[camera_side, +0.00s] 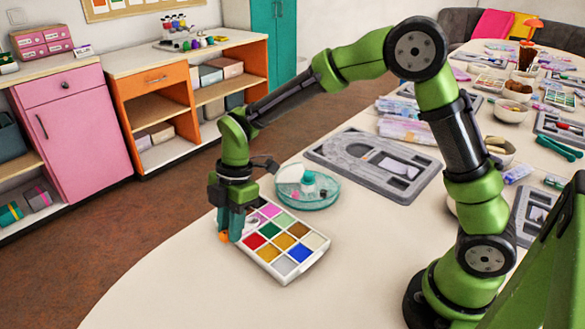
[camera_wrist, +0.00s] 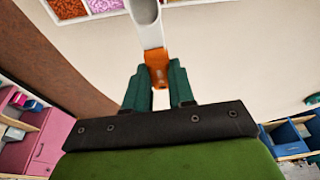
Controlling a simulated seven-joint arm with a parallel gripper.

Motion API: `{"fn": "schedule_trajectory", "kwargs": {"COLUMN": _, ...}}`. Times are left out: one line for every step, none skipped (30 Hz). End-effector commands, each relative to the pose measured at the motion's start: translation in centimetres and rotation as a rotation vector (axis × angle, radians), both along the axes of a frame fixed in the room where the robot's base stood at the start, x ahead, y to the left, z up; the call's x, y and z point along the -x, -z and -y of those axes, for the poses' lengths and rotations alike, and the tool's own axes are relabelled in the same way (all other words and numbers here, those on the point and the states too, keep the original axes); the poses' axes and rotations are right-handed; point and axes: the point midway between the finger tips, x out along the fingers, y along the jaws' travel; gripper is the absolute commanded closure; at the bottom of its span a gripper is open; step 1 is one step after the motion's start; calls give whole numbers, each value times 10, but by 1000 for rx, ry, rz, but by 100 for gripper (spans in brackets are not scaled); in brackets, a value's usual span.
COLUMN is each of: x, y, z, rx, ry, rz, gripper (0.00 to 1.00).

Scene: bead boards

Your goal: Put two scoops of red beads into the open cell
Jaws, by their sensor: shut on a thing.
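My gripper (camera_wrist: 160,82) is shut on the orange handle (camera_wrist: 158,75) of a white scoop (camera_wrist: 152,32). In the side view my gripper (camera_side: 236,228) is at the left edge of the bead tray, with a bit of orange showing below it. The scoop's bowl is cut off by the top of the wrist view; no beads show in its visible part. The white bead tray (camera_side: 281,280) has several coloured cells, including a red cell (camera_side: 254,241). A round teal dish (camera_side: 310,203) with a clear top and a green knob stands behind the tray; I cannot tell which of its cells is open.
A grey moulded board (camera_side: 330,150) lies behind the dish. More boards, bowls (camera_side: 518,90) and bead packs crowd the table to the right. The pale table (camera_side: 170,290) is clear in front and left of the tray, ending at a curved edge.

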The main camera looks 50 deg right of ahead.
Motion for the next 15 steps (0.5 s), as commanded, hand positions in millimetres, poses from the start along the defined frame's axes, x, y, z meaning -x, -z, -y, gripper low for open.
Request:
{"fn": "schedule_trajectory", "kwargs": {"x": -6, "y": -4, "z": -7, "rx": -15, "ry": 29, "rz": 1, "gripper": 100}}
{"fn": "schedule_trajectory", "kwargs": {"x": -9, "y": -8, "z": -9, "rx": -28, "ry": 55, "rz": 2, "gripper": 100}}
{"fn": "schedule_trajectory", "kwargs": {"x": -9, "y": -9, "z": -9, "rx": -44, "ry": 78, "rz": 1, "gripper": 100}}
{"fn": "schedule_trajectory", "kwargs": {"x": -9, "y": -9, "z": -8, "rx": -53, "ry": 89, "rz": 0, "gripper": 100}}
{"fn": "schedule_trajectory", "kwargs": {"x": -9, "y": -8, "z": -8, "rx": -61, "ry": 92, "rz": 0, "gripper": 100}}
{"fn": "schedule_trajectory", "kwargs": {"x": -8, "y": -8, "z": -7, "rx": -73, "ry": 93, "rz": 0, "gripper": 100}}
{"fn": "schedule_trajectory", "kwargs": {"x": -9, "y": -7, "z": -7, "rx": -80, "ry": 93, "rz": 0, "gripper": 100}}
{"fn": "schedule_trajectory", "kwargs": {"x": -8, "y": -6, "z": -6, "rx": -89, "ry": 94, "rz": 0, "gripper": 100}}
{"fn": "schedule_trajectory", "kwargs": {"x": -8, "y": -5, "z": -5, "rx": -100, "ry": 92, "rz": 0, "gripper": 100}}
{"fn": "schedule_trajectory", "kwargs": {"x": -8, "y": -4, "z": -4, "rx": -110, "ry": 94, "rz": 0, "gripper": 100}}
{"fn": "schedule_trajectory", "kwargs": {"x": -8, "y": -2, "z": -3, "rx": -122, "ry": 93, "rz": -1, "gripper": 100}}
{"fn": "schedule_trajectory", "kwargs": {"x": -8, "y": -1, "z": -2, "rx": -139, "ry": 94, "rz": 1, "gripper": 100}}
{"fn": "schedule_trajectory", "kwargs": {"x": -8, "y": 1, "z": 0, "rx": -153, "ry": 95, "rz": 3, "gripper": 100}}
{"fn": "schedule_trajectory", "kwargs": {"x": -8, "y": 3, "z": 1, "rx": -168, "ry": 95, "rz": 4, "gripper": 100}}
{"fn": "schedule_trajectory", "kwargs": {"x": -7, "y": 5, "z": 3, "rx": -190, "ry": 94, "rz": 2, "gripper": 100}}
